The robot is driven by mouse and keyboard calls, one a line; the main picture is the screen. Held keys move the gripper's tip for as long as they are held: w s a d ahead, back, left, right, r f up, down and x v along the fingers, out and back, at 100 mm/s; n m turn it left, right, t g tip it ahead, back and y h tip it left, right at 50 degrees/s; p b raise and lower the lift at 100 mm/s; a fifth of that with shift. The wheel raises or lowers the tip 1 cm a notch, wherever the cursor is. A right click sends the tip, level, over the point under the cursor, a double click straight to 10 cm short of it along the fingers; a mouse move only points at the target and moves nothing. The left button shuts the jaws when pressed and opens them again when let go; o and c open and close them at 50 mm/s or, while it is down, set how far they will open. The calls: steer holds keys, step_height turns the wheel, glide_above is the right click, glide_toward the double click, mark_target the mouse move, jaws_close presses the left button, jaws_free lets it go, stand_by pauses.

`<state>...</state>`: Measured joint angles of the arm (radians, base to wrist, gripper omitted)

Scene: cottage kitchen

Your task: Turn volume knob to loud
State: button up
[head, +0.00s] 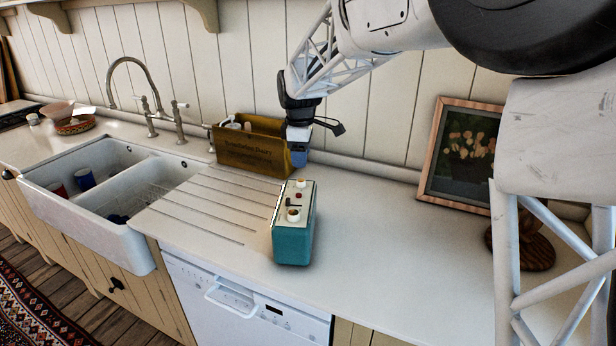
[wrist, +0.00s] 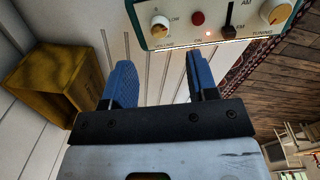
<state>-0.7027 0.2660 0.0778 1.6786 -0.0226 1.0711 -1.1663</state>
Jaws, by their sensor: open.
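A teal radio (head: 293,238) stands on the white counter, with its control panel on top. In the wrist view the panel (wrist: 215,38) shows at the top, with the volume knob (wrist: 160,26) at its left end, a red button, a small lit light marked ON, a dark AM/FM slider and the tuning knob (wrist: 275,11) at the right. My gripper (head: 297,155) is above and behind the radio in the head view. Its two blue fingers (wrist: 158,80) are apart with nothing between them, short of the volume knob and not touching it.
A wooden crate (head: 250,150) with items stands behind the radio, close to my gripper; it also shows in the wrist view (wrist: 50,85). A double sink (head: 110,185) with a tap is at left. A framed picture (head: 463,150) leans at right. The counter right of the radio is clear.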

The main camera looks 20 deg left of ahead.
mark_target(301, 180)
steer(key=shift+a, duration=0.15)
steer(key=shift+w+f, duration=0.15)
steer(key=shift+f, duration=1.8)
steer(key=shift+w+f, duration=0.1)
steer(key=shift+f, duration=1.85)
steer(key=c, duration=0.9)
